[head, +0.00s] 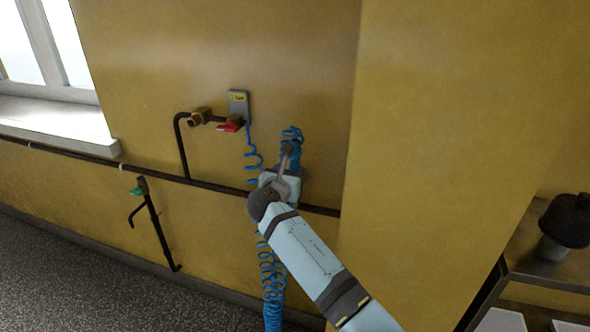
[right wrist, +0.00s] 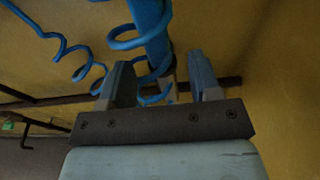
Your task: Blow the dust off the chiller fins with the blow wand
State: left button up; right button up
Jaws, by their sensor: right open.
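A blue tool, which looks like the blow wand (right wrist: 150,32), hangs at the wall with blue coiled hose around it. In the head view its blue body (head: 296,160) shows just beyond my right gripper (head: 286,165), which partly hides it. In the right wrist view, my right gripper (right wrist: 158,64) is open. The blue body and a hose loop lie ahead of and partly between its fingers; I cannot tell whether they touch. The blue coiled hose (head: 272,275) also hangs below my arm. No chiller fins are in view. My left gripper is not in view.
A red-handled valve (head: 230,125) sits under a grey wall plate (head: 239,104). A dark pipe (head: 85,157) runs along the yellow wall. A green-handled valve (head: 138,190) is lower left. A wall corner juts out on the right, with a shelf (head: 560,268) beyond. The left floor is clear.

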aim_at(293, 168)
jog(key=b+x, duration=0.1)
jog(key=x, duration=0.3)
jog(key=shift+w, duration=0.3)
jog(key=shift+d, duration=0.1)
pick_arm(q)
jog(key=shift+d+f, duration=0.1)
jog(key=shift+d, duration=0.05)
pick_arm(e)
grip_shut()
jog(key=shift+r, duration=0.15)
